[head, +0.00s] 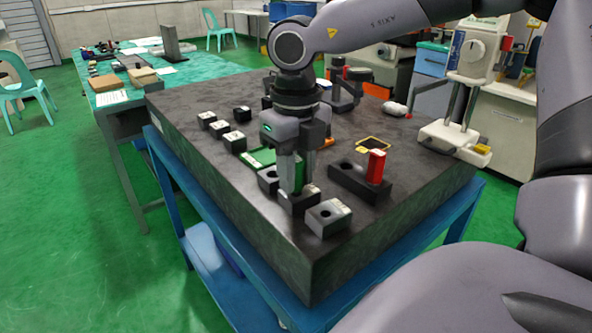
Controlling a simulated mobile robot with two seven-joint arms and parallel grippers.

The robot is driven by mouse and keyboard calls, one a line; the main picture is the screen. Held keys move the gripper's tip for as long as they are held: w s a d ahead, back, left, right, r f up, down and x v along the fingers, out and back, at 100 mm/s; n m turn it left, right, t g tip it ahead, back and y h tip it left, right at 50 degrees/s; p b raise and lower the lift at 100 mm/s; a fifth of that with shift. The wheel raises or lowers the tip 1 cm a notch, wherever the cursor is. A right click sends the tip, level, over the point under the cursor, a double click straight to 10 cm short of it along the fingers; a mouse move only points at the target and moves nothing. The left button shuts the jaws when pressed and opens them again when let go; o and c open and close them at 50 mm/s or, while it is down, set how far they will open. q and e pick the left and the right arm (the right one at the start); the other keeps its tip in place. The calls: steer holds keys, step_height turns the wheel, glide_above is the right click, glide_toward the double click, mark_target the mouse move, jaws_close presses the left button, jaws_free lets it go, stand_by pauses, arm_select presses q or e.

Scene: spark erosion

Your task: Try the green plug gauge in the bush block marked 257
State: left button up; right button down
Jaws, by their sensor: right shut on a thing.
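My right gripper (295,180) points straight down over the dark stone plate (200,120). It is shut on the green plug gauge (300,172), of which only a green part shows between the fingers. A bush block (312,190) lies directly below the fingertips. Whether the gauge is in its bore or just above it, I cannot tell. A second bush block (267,180) stands just left of the fingers, and a third (329,217) stands to the right and nearer me. The block markings are too small to read. My left gripper is not in view.
A black stand (350,182) holds a red plug gauge (376,167) and has an empty hole. Several small blocks (220,129) stand along the left side. A green flat item (258,158) lies behind the gripper, and a yellow-edged frame (374,143) lies behind the stand.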

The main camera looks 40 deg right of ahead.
steer(key=shift+r+p, duration=1.4)
steer(key=shift+r, duration=1.05)
steer(key=shift+s+d, duration=0.1)
